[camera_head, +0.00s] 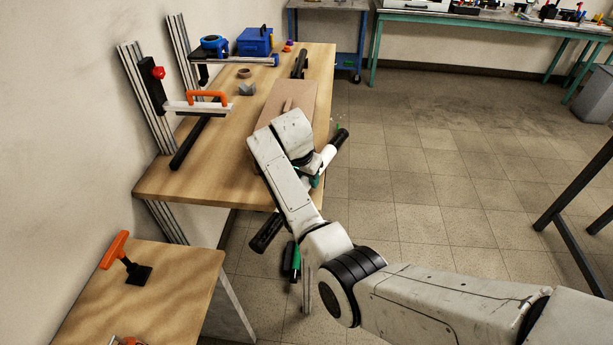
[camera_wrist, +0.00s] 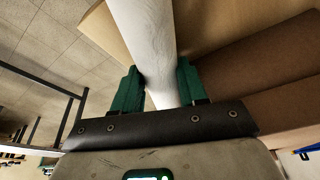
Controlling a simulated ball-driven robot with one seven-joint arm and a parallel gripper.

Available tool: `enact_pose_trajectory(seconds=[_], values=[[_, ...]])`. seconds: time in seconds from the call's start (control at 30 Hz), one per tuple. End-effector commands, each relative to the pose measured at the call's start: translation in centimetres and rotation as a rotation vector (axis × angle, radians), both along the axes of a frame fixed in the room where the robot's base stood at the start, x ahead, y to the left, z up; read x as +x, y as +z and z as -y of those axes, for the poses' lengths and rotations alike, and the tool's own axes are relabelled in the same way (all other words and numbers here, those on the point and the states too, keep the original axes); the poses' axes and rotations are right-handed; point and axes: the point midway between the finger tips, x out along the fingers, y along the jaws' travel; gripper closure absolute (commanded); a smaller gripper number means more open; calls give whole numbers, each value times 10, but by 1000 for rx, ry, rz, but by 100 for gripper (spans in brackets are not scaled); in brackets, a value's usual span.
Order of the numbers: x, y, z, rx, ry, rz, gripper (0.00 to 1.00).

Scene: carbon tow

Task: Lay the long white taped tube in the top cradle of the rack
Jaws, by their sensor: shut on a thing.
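The long white taped tube (camera_head: 327,156) has dark ends and slants across the near right edge of the wooden table in the head view. One dark end points up and right, the other down and left past the table edge; my arm hides its middle. In the wrist view the white tube (camera_wrist: 145,35) runs between the green fingers of my gripper (camera_wrist: 160,88), which is shut on it. In the head view my gripper (camera_head: 316,181) is mostly hidden by my wrist. The rack appears as two metal posts (camera_head: 146,97) with dark brackets at the table's left; its cradles are hard to make out.
The wooden table (camera_head: 225,180) holds a brown board (camera_head: 275,97), dark bars, a blue box (camera_head: 255,42) and a tape roll (camera_head: 243,73). An orange-handled tool (camera_head: 207,98) is by the near post. A smaller table (camera_head: 185,280) stands at lower left.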

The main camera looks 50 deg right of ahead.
Motion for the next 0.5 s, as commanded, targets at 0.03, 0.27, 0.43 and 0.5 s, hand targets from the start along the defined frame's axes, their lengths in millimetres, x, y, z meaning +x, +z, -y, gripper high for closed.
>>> enact_pose_trajectory(seconds=[0.03,0.27,0.43,0.5], values=[[0,-2,0,-1,0,1,100],[1,-3,0,-1,0,4,100],[0,-7,0,0,1,2,57],[0,-6,0,0,0,2,50]])
